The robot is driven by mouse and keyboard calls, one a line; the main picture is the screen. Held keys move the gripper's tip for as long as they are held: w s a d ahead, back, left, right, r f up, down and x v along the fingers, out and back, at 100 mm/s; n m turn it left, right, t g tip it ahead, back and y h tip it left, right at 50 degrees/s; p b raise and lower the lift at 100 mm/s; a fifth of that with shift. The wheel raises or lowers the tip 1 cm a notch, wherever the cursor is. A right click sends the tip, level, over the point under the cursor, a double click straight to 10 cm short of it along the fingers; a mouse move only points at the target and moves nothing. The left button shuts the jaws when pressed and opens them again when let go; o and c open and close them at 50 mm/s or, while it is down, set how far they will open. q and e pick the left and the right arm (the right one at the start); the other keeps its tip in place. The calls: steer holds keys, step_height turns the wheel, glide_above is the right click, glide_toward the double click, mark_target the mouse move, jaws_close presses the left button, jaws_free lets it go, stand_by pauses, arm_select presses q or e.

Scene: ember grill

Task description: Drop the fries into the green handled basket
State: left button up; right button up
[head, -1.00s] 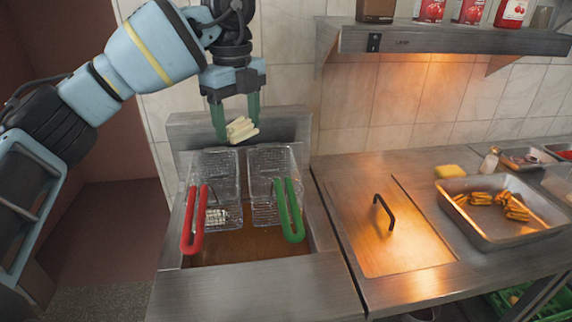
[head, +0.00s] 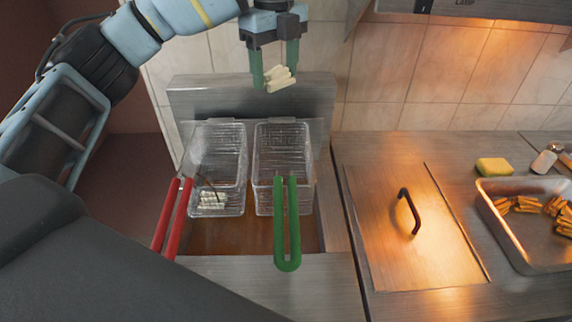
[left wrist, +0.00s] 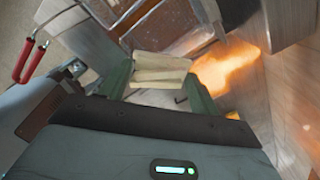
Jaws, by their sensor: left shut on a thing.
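My left gripper (head: 275,72) is shut on a small bundle of pale fries (head: 281,79). It holds them in the air above the back of the fryer, over the green handled basket (head: 284,148). The fries also show between the green fingers in the left wrist view (left wrist: 158,70). The green handled basket is a wire basket on the right side of the fryer and looks empty. Its green handle (head: 287,225) points toward me. My right gripper is not in view.
A red handled basket (head: 218,150) with pale fries (head: 212,199) in it hangs beside it on the left. Brown oil (head: 236,236) shows below. To the right are a metal lid (head: 400,240), a yellow sponge (head: 494,167), a shaker (head: 546,160) and a tray (head: 530,258) of browned fries.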

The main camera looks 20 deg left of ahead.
arm_select(q)
steer(key=shift+w+f, duration=0.15)
steer(key=shift+f, duration=2.4)
steer(key=o, duration=1)
steer(key=shift+o, duration=0.2)
steer(key=shift+r, duration=3.9)
